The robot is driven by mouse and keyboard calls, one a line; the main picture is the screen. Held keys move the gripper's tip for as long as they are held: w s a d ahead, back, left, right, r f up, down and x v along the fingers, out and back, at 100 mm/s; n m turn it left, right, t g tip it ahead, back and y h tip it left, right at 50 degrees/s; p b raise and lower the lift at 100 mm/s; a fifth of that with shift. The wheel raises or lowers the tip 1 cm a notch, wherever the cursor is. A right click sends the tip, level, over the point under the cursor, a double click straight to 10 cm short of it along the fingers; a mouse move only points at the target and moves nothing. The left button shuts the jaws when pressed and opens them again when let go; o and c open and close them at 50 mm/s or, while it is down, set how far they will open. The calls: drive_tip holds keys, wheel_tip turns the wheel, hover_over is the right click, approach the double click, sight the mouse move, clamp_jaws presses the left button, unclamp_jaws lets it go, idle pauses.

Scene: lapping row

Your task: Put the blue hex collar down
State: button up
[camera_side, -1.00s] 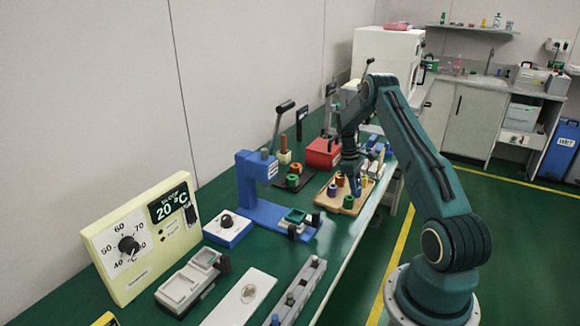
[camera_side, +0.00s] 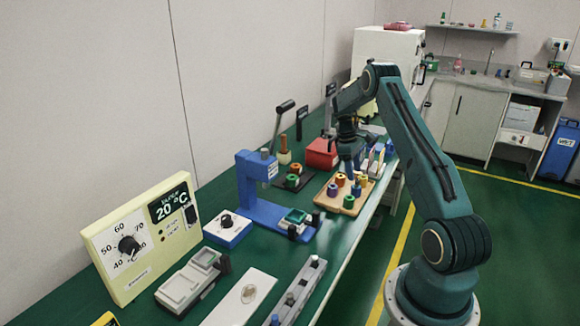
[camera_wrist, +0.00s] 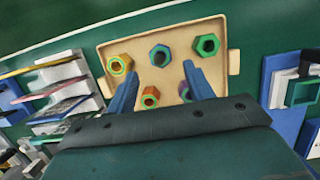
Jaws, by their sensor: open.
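The blue hex collar (camera_side: 357,190) appears as a small blue piece on the right part of the wooden tray (camera_side: 322,201) in the side view. My gripper (camera_side: 347,166) is above the tray, pointing down. In the wrist view my gripper (camera_wrist: 161,85) has its two blue fingers spread wide, with no collar held between them.
A red box (camera_side: 321,153) stands behind the tray. A blue press (camera_side: 247,185) stands to its left.

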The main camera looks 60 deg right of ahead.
drive_tip(key=v, duration=0.6)
drive_tip(key=shift+r, duration=0.1)
idle(0.5)
drive_tip(key=w+a+r+t+h, duration=0.1)
drive_tip(key=a+r+t, duration=0.1)
drive_tip(key=a+r, duration=0.9)
drive_tip(key=w+a+r+t+h, duration=0.1)
drive_tip(key=w+a+r+t, duration=0.1)
drive_tip(key=a+r, duration=0.85)
drive_tip(key=s+a+r+t, duration=0.1)
drive_tip(key=s+a, duration=0.2)
drive_tip(key=a, duration=0.4)
drive_tip(key=s+a+r+t, duration=0.1)
drive_tip(key=s+a, duration=0.3)
drive_tip(key=a, duration=0.3)
drive_tip(key=s+a+f+t+y, duration=0.2)
drive_tip(key=s+a, duration=0.8)
drive_tip(key=s, duration=0.1)
drive_tip(key=shift+f+t, duration=0.35)
drive_tip(key=shift+t, duration=0.05)
